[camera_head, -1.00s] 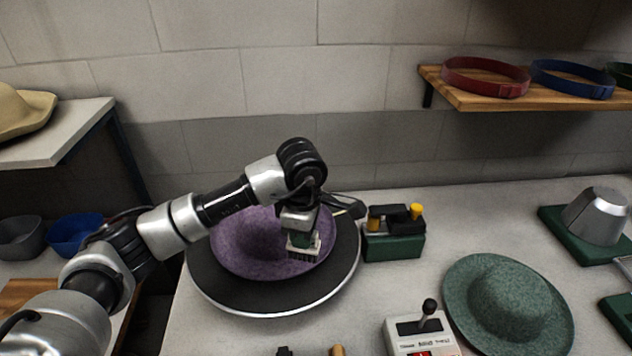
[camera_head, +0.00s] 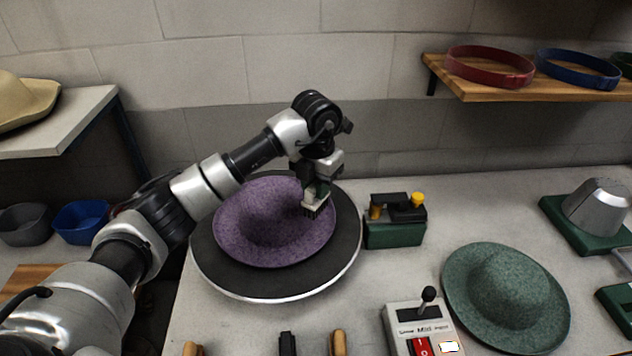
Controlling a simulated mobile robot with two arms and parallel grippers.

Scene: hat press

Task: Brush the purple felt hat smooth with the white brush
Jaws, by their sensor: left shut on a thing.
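The purple felt hat (camera_head: 262,232) lies on a round black turntable (camera_head: 300,279) with a pale rim, its brim spread wide. My left gripper (camera_head: 317,190) points down over the right side of the hat and is shut on the white brush (camera_head: 314,205). The brush's dark bristles face down at the right part of the brim; I cannot tell whether they touch the felt. My right gripper is not in view.
A green hat (camera_head: 506,297) and a lever control box (camera_head: 422,328) are at the front right. Several handles stick up at the front edge. A shelf with hat bands (camera_head: 520,90) hangs at the back right.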

